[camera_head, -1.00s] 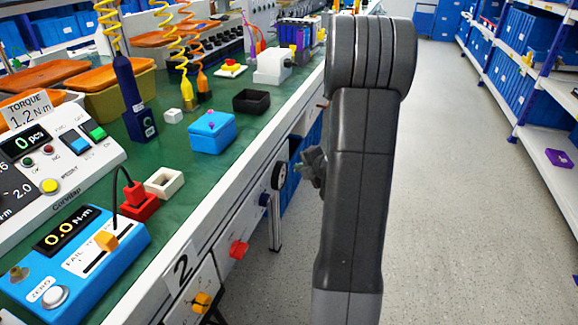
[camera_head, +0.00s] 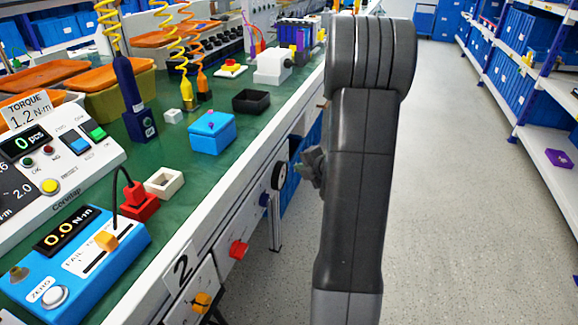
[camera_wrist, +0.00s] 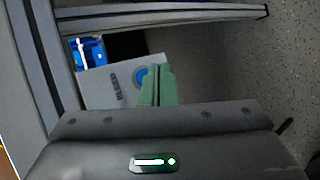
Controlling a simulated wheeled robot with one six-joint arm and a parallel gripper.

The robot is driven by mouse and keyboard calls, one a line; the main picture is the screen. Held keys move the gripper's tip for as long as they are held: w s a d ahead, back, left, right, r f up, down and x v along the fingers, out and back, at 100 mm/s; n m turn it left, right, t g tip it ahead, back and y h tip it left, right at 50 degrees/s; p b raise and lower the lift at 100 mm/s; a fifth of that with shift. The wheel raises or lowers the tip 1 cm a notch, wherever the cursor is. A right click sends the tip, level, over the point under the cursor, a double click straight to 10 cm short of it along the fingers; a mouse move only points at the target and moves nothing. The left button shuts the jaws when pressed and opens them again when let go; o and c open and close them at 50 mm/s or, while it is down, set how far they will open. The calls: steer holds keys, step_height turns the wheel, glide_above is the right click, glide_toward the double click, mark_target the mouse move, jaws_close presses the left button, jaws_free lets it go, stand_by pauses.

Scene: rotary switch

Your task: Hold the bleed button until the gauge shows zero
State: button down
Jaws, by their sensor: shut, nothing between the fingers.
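The bleed button (camera_wrist: 141,76) is a round blue button on a light panel (camera_wrist: 98,82) with a dark label beside it in the wrist view. In the head view a blue button (camera_head: 264,199) shows on the bench's front side. My gripper (camera_wrist: 160,72) has green fingers, shut and empty. In the wrist view the fingertips overlap the button's right edge; I cannot tell whether they touch it. A round gauge with a dark face (camera_head: 279,176) sits on the bench front near the blue button; its reading is too small to make out.
A red knob (camera_head: 238,249) and a yellow knob (camera_head: 201,302) stick out from the bench front, nearer to me. The green bench top (camera_head: 215,172) holds a blue box (camera_head: 212,135) and a blue torque tester (camera_head: 75,262). The aisle floor (camera_head: 450,200) at the right is clear.

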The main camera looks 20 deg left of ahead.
steer(key=shift+a, duration=0.15)
stand_by(0.5)
steer(key=shift+a, duration=0.25)
steer(key=shift+a+b, duration=0.3)
steer(key=shift+a, duration=0.15)
stand_by(2.2)
steer(key=shift+d, duration=0.1)
stand_by(0.9)
steer(key=shift+d, duration=0.75)
steer(key=shift+d, duration=0.1)
steer(key=d+p, duration=0.1)
steer(key=d, duration=0.3)
steer(key=shift+s+d+p, duration=0.1)
steer(key=shift+d+p, duration=0.3)
